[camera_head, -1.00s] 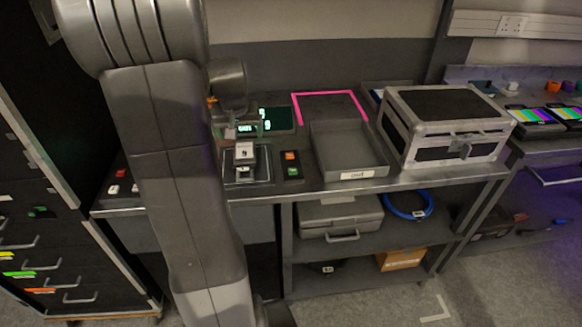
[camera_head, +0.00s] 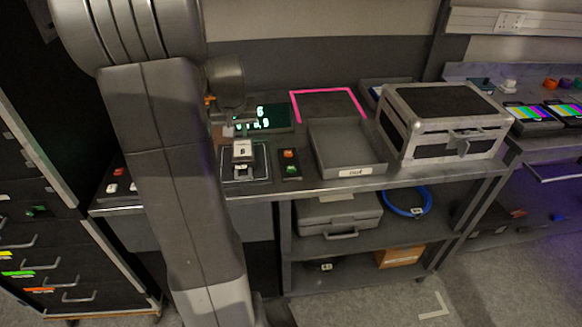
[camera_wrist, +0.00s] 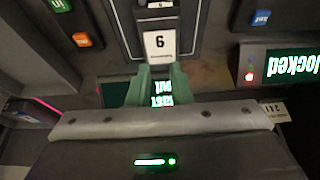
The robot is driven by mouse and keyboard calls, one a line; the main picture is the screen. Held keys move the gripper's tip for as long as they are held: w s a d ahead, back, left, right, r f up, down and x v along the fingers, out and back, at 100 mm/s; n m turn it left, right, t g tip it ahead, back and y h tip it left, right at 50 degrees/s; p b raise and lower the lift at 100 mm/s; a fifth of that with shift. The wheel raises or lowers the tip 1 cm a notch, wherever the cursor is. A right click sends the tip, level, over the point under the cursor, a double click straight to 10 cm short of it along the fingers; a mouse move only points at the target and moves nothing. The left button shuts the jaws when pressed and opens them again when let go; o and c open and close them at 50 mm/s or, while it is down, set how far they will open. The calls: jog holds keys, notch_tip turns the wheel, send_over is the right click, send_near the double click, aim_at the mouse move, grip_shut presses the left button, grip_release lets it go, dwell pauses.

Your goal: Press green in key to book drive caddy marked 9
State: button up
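The drive caddy (camera_head: 242,150) with a white number label stands in a dark dock at the bench's front left. Its label (camera_wrist: 160,44) shows in the wrist view as a 9, though the view seems turned over. A dark key box right of it carries an orange button (camera_head: 289,154) above a green button (camera_head: 291,170). In the wrist view these are orange (camera_wrist: 82,40) and green (camera_wrist: 60,5) at upper left. My gripper (camera_wrist: 161,75) has green fingers, a narrow gap between them, nothing held, near the caddy label. In the head view my arm hides it.
A lit display (camera_head: 265,118) stands behind the caddy. A grey tray (camera_head: 350,165) and a metal-edged case (camera_head: 445,125) fill the bench to the right. A pink outline (camera_head: 328,93) marks a bare patch behind. The wrist view shows another display (camera_wrist: 292,65) with a red light.

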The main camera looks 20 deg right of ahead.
grip_shut()
dwell(1.2)
jog(key=s+a+m+y+p, duration=0.1)
jog(key=a+m+y+p, duration=0.3)
jog(key=a, duration=1.8)
jog(key=s+a+m+y+p, duration=0.2)
jog(key=a+m+y, duration=0.3)
jog(key=a, duration=1.8)
jog(key=m+p, duration=0.1)
jog(key=m, duration=0.1)
jog(key=shift+s+a+m+p, duration=0.2)
jog(key=shift+a+m+p, duration=0.05)
jog(key=shift+m+p, duration=0.1)
jog(key=shift+d, duration=0.1)
